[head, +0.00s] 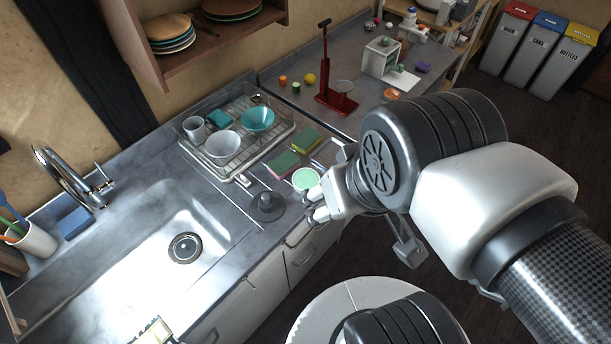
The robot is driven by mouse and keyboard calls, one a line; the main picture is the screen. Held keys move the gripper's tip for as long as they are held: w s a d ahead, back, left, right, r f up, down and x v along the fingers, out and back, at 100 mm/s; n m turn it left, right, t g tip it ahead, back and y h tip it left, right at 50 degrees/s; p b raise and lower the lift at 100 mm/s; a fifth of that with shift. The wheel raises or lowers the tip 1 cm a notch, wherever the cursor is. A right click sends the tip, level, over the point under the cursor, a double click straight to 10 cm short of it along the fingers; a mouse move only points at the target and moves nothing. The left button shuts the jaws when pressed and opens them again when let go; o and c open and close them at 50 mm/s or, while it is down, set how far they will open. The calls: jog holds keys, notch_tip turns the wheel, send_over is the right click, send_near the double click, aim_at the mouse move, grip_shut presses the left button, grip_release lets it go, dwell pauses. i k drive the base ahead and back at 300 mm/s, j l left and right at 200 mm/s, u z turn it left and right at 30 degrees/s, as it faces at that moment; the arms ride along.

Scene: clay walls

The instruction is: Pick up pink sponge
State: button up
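A sponge with pinkish and green faces (283,164) lies on the grey counter, in front of the dish rack and left of my gripper. A second sponge, yellow and green (306,139), lies just behind it to the right. My gripper (313,206) is near the counter's front edge, apart from the sponges, on the near right side of them. Its fingers are small and partly overlap in this view, so I cannot tell how far they are open. I see nothing clearly held between them.
A round pale green-topped item (306,179) stands between sponge and gripper. The dish rack (245,172) holds bowls and a cup. The sink (165,250) lies left; a red stand (337,98) stands behind.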

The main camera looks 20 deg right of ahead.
aim_at(281, 167)
jog(key=i+l+u, duration=0.6)
jog(key=l+u, duration=0.15)
jog(key=l, duration=0.15)
jog(key=i+l+u, duration=0.1)
jog(key=l+u, duration=0.15)
jog(key=l, duration=0.1)
